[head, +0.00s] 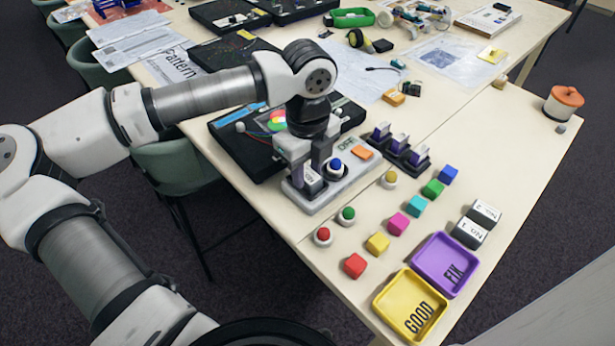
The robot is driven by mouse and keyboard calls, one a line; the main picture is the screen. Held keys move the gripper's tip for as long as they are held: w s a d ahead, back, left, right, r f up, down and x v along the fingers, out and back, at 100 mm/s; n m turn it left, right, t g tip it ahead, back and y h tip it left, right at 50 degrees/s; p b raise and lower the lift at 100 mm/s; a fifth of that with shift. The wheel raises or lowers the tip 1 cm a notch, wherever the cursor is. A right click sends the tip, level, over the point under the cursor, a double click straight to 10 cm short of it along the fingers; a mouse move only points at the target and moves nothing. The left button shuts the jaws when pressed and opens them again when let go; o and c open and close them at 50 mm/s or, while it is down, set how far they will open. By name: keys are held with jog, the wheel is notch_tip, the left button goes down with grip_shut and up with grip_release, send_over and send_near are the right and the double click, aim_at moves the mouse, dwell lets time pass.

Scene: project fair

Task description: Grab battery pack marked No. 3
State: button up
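My gripper (308,168) points down over the left end of a pale grey device (345,187) on the table. A small dark battery pack with a white label (310,182) sits upright in that end of the device, at my fingertips. Its marking is too small to read surely. The fingers partly cover the pack, and I cannot tell whether they touch it or are closed on it. Two other dark packs with white labels lie at the right: No. 2 (486,211) and No. 1 (469,232).
A blue button (334,166) and orange block (362,153) are on the device. Purple-topped pieces stand in a black holder (402,158) behind it. Coloured cubes (397,223), a purple FIX tray (438,287) and a yellow GOOD tray (381,299) lie in front. The table's right side is mostly clear.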

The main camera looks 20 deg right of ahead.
jog(key=c, duration=0.4)
jog(key=shift+r, duration=0.15)
jog(key=shift+c, duration=0.2)
